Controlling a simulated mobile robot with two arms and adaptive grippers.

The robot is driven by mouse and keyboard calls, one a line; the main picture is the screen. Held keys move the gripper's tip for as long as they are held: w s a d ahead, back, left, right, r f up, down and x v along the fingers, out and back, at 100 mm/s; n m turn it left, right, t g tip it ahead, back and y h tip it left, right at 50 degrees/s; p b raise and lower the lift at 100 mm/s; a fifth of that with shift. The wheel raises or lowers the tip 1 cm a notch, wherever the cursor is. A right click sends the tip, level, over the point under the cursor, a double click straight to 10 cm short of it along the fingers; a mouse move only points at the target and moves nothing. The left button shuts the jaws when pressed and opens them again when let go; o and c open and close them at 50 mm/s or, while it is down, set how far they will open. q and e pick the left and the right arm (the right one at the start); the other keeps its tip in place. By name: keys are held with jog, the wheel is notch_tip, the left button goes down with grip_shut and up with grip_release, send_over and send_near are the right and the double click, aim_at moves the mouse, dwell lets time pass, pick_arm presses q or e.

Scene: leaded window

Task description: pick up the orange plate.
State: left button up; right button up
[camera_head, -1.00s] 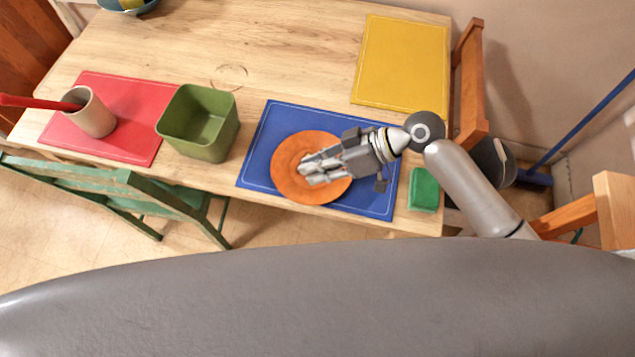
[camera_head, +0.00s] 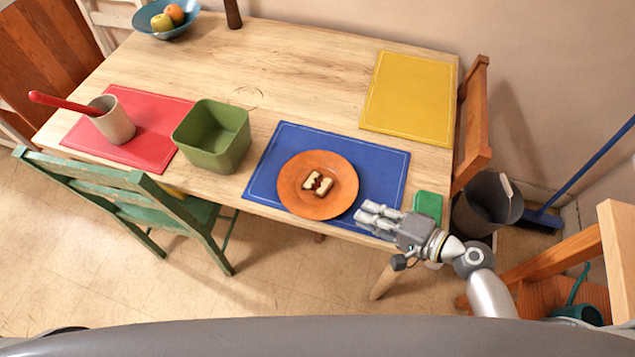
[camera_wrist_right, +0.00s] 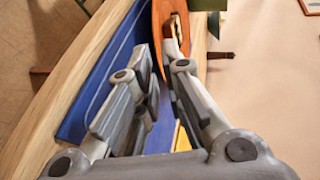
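The orange plate (camera_head: 292,190) lies on the blue placemat (camera_head: 270,143) near the table's front edge, with small pale and dark food pieces (camera_head: 317,183) on it. My right gripper (camera_head: 361,211) is at the plate's right front side, its fingers open and pointing toward the rim. In the right wrist view, the plate's rim (camera_wrist_right: 157,22) shows just beyond the gap between the open fingertips (camera_wrist_right: 156,55). I cannot tell whether the fingers touch the plate. My left gripper is out of view.
A green sponge (camera_head: 428,206) lies right of the placemat, close to my right gripper. A green square container (camera_head: 212,138) and a beige cup (camera_head: 114,122) stand to the left. A green chair (camera_head: 160,200) is at the front. The table's middle is clear.

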aim_at(350, 204)
jog(key=x, duration=0.1)
jog(key=p+x, duration=0.1)
jog(key=x, duration=0.3)
jog(key=shift+w+d+f, duration=0.1)
jog(key=shift+w+d, duration=0.05)
jog(key=shift+w, duration=0.3)
jog(key=shift+f, duration=0.1)
grip_shut()
